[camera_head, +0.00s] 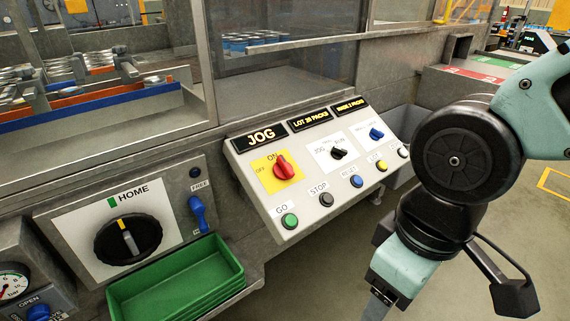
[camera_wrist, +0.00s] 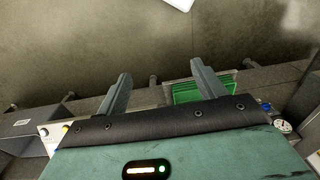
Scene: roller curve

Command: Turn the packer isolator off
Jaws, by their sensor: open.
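A red rotary switch (camera_head: 284,167) sits on a yellow plate (camera_head: 264,178) marked ON and OFF, at the upper left of the sloped control panel (camera_head: 246,152). Its handle points up toward ON; OFF is at its left. No label reading packer isolator is legible. My gripper shows at the bottom of the head view (camera_head: 378,306), right of and in front of the panel and apart from it. In the wrist view my gripper (camera_wrist: 162,82) has its two fingers spread with nothing between them. The red switch is not visible in the wrist view.
Beside the red switch are a black selector (camera_head: 339,153), a blue selector (camera_head: 376,134) and a row of push buttons including green GO (camera_head: 290,221). Left are a black HOME knob (camera_head: 128,239), a blue FREE lever (camera_head: 198,211) and green trays (camera_head: 180,292). Floor before the panel is clear.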

